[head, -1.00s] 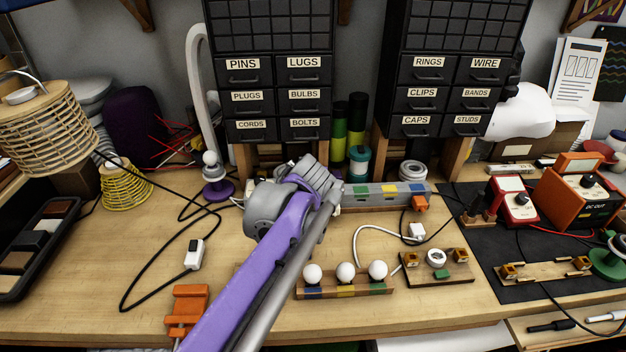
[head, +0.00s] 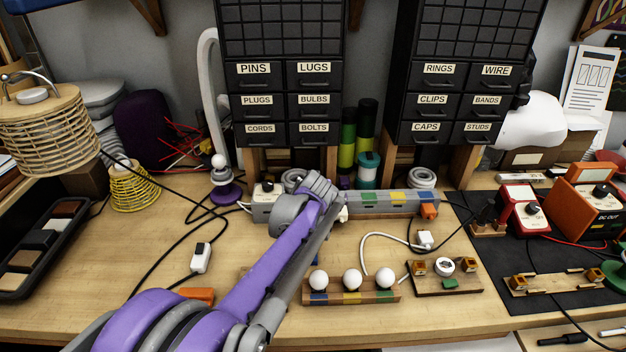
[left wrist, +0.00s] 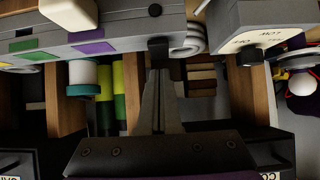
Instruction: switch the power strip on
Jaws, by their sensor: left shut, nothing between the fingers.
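The power strip (head: 390,205) is a long grey bar with coloured patches at the back of the bench, below the drawer cabinets. My left arm hides its left part in the head view. In the left wrist view the strip (left wrist: 115,30) runs along the top, seemingly upside down, with green and purple patches and a small black round part (left wrist: 155,10) near its end. My left gripper (left wrist: 158,48) is shut and empty, its fingertips at the strip's edge; I cannot tell whether they touch. In the head view my wrist hides the fingertips. My right gripper is not in view.
A grey box with a black knob (head: 266,188) stands left of the strip; it also shows in the left wrist view (left wrist: 250,35). A rack with white bulbs (head: 352,297) and a small wooden board (head: 445,279) stand in front. Black cords cross the left bench.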

